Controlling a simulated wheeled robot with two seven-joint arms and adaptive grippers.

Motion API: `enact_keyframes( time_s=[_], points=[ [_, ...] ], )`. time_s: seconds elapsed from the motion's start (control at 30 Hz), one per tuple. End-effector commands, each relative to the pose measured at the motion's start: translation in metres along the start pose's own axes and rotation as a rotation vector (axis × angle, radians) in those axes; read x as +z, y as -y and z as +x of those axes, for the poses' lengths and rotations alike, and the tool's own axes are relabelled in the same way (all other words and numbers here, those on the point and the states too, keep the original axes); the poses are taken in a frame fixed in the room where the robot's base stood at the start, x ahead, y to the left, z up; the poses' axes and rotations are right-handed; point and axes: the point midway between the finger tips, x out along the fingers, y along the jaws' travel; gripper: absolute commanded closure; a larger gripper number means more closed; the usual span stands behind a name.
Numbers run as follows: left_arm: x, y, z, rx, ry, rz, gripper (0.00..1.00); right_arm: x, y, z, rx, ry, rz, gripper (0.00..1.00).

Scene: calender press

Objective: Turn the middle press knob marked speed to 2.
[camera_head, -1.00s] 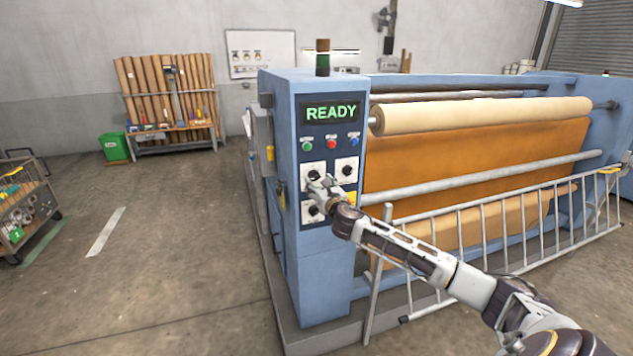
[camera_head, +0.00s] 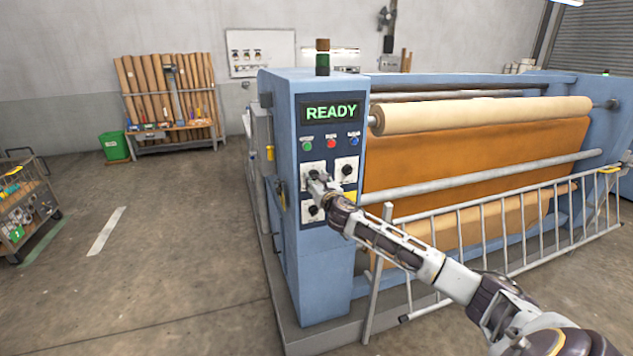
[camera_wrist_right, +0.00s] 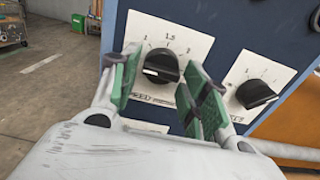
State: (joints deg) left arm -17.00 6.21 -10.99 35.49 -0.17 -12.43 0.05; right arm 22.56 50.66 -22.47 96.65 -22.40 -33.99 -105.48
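The control panel on the blue press holds several dark knobs on white plates. In the right wrist view, a black knob (camera_wrist_right: 161,67) sits on a plate (camera_wrist_right: 196,43) with a scale including 1, 1.5 and 2. A pale mark on the knob faces left; the lettering below it is partly hidden. My right gripper (camera_wrist_right: 163,72) is open, its green-padded fingers on either side of this knob with small apparent gaps. In the head view my right gripper (camera_head: 316,181) is at the upper-left knob plate (camera_head: 308,167) and partly covers it. My left gripper is out of view.
Another knob (camera_wrist_right: 256,94) is close to the right finger; it also shows in the head view (camera_head: 347,170). A lower knob (camera_head: 313,210) is just under the gripper. The display (camera_head: 331,112) reads READY. A metal rail (camera_head: 480,230) stands before the rollers.

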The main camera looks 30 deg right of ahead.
Motion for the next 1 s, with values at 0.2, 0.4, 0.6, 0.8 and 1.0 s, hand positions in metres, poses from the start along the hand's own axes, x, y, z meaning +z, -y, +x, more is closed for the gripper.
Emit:
enact_keyframes(
  time_s=[0.2, 0.4, 0.6, 0.8, 1.0],
  points=[
    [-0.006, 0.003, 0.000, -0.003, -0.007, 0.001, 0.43, 0.000, 0.000, 0.000, 0.000, 0.000, 0.000, 0.88],
    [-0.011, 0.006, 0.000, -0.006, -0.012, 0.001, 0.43, 0.000, 0.000, 0.000, 0.000, 0.000, 0.006, 0.88],
    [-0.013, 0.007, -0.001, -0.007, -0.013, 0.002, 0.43, 0.001, 0.000, 0.000, 0.000, 0.000, 0.046, 0.88],
    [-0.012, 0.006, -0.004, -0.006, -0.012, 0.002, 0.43, 0.001, -0.001, 0.000, 0.000, 0.001, 0.138, 0.88],
    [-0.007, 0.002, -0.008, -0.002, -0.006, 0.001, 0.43, 0.001, -0.001, 0.000, -0.001, 0.000, 0.278, 0.88]
  ],
)
